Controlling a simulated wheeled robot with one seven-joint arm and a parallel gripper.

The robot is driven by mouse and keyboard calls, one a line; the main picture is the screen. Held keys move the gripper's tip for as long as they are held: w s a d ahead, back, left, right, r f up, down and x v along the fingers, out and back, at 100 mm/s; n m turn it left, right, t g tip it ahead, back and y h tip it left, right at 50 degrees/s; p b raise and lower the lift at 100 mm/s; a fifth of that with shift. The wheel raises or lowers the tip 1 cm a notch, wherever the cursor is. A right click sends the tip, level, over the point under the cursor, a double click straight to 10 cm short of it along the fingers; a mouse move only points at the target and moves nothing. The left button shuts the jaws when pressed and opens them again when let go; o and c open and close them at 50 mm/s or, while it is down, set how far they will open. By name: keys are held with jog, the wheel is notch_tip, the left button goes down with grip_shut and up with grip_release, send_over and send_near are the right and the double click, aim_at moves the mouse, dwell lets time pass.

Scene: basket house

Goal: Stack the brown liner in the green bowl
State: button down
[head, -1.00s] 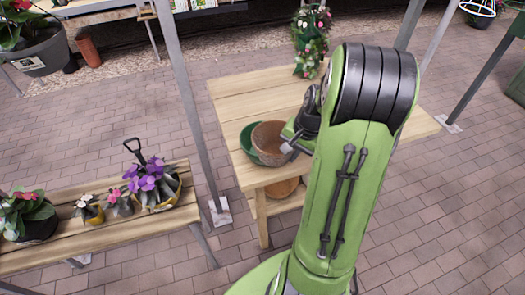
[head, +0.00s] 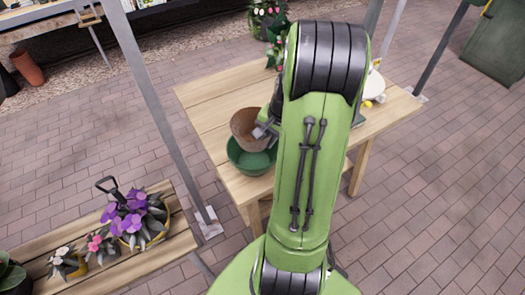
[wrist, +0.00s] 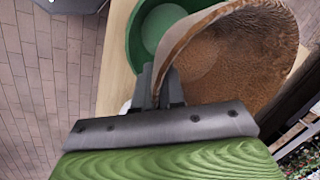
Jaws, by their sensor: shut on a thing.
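The brown liner (head: 246,126) is a tapered brown pot. My gripper (head: 265,134) is shut on its rim; the wrist view shows the fingers (wrist: 160,92) pinching the near wall of the liner (wrist: 245,65). The green bowl (head: 252,163) stands near the front left corner of the wooden table. In the head view the liner overlaps the bowl's far rim; in the wrist view it covers the right part of the bowl (wrist: 136,38). The liner looks held tilted above the bowl's far side; I cannot tell if they touch.
The wooden table (head: 208,105) is bare to the left and behind the bowl. A metal post (head: 160,110) rises just left of it. A bench (head: 70,229) with potted flowers (head: 137,218) is at the lower left. My arm hides the table's middle; white and yellow items (head: 373,88) show right.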

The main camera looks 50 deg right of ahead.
jog(key=x, duration=0.3)
jog(key=b+x, duration=0.1)
jog(key=shift+s+d+f, duration=0.15)
jog(key=shift+s+f, duration=0.1)
jog(key=shift+s, duration=0.1)
jog(key=shift+f+b, duration=0.45)
jog(key=shift+f, duration=0.15)
jog(key=c, duration=1.2)
grip_release()
